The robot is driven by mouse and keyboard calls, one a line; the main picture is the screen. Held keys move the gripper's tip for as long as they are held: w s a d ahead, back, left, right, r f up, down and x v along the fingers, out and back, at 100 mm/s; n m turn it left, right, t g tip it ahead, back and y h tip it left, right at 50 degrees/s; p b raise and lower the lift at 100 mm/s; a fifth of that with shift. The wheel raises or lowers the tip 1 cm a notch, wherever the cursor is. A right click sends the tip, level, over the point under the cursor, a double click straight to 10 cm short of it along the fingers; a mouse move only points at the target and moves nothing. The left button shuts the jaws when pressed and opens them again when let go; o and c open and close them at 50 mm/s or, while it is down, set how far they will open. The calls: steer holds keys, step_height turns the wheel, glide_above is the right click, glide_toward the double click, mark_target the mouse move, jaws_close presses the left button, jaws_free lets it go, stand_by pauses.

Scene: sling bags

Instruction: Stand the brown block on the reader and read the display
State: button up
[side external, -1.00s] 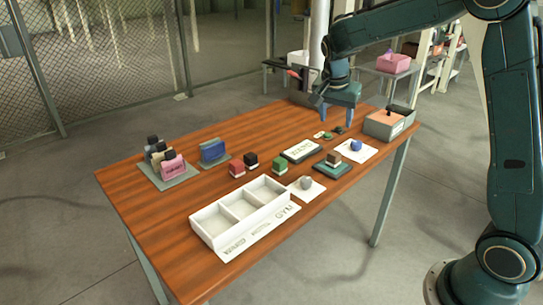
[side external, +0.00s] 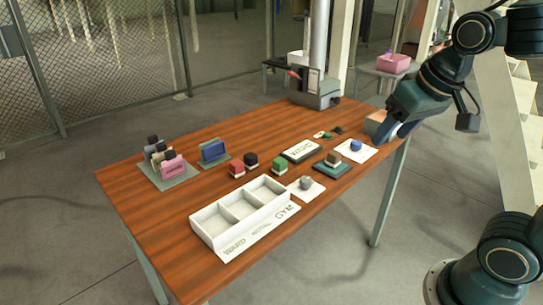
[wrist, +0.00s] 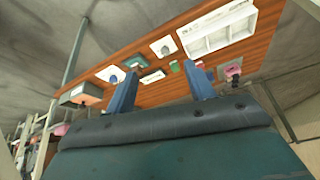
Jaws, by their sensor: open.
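A small brownish block with a pale lower part (side external: 333,157) sits on a flat teal pad (side external: 340,172), which looks like the reader; both also show small in the wrist view, the pad (wrist: 137,61) between and beyond my fingers. A dark-framed white panel with lettering (side external: 301,151), perhaps the display, lies beside it; its text is too small to read. My gripper (side external: 394,133) is open and empty at the table's right edge, apart from the block. Its two blue fingers (wrist: 162,90) stand wide apart in the wrist view.
A white three-part tray (side external: 240,211) stands at the front. Green (side external: 280,166), black (side external: 251,160) and red blocks (side external: 237,169) stand mid-table. Bags stand on a grey mat (side external: 181,180) at left. A grey box (side external: 374,124) is partly behind my gripper. A blue item sits on white paper (side external: 366,154).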

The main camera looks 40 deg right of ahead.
steer(key=s+a+f+n+y, duration=0.1)
steer(key=s+a+n, duration=0.1)
steer(key=s, duration=0.4)
steer(key=shift+a+f+n+t, duration=0.3)
steer(key=shift+f+n, duration=0.1)
steer(key=shift+n, duration=0.3)
